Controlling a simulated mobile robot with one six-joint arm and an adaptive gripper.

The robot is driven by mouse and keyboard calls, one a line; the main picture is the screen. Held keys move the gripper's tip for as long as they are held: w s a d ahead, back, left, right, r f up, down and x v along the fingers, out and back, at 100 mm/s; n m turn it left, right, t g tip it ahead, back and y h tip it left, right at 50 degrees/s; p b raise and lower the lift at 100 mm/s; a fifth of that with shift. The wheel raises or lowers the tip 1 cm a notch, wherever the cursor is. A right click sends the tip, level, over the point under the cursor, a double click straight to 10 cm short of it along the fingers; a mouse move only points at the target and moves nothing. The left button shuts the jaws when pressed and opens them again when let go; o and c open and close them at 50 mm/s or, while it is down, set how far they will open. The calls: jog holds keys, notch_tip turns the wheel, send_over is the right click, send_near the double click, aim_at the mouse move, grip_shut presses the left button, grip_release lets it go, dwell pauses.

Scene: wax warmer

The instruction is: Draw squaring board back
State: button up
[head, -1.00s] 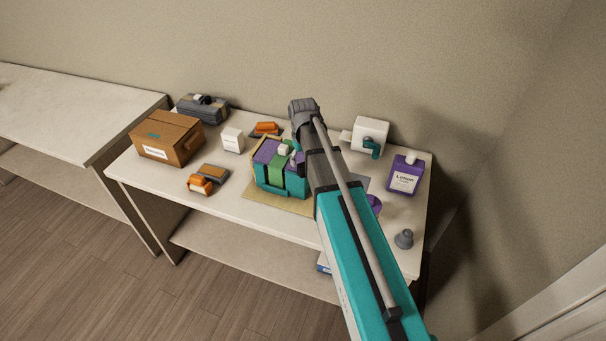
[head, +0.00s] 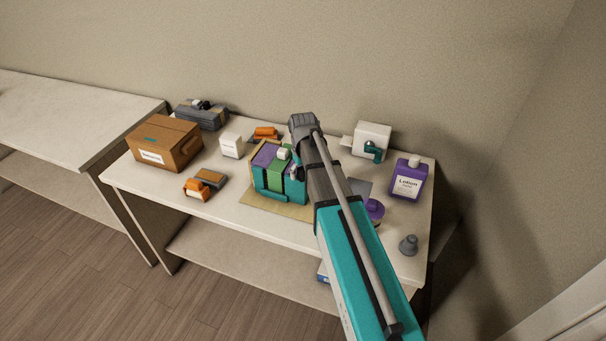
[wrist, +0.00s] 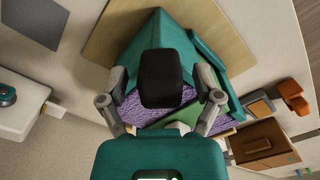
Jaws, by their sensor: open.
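A teal holder (head: 274,193) stands on a tan board (head: 262,209) at the middle of the table. It holds a purple block (head: 265,155) and a green strip (head: 275,175), with a small white piece (head: 284,153) on top. In the wrist view, teal panels (wrist: 172,28) spread below my gripper, with purple (wrist: 150,100) between them. My gripper (wrist: 165,78) is open over the holder, its grey fingers apart on either side of a dark block. I cannot tell whether they touch it. I cannot tell which panel is the squaring board. In the head view my arm hides the holder's right side.
A cardboard box (head: 166,145), a white box (head: 231,145) and an orange-grey tool (head: 205,185) stand to the left. A white dispenser (head: 372,142), a purple lotion bottle (head: 408,180) and a grey knob (head: 409,245) stand to the right. The front left tabletop is bare.

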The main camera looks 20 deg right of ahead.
grip_shut()
jog(key=s+d, duration=0.1)
jog(key=s, duration=0.7)
jog(key=shift+d, duration=0.15)
grip_release()
jog(key=shift+w, duration=0.2)
dwell(0.3)
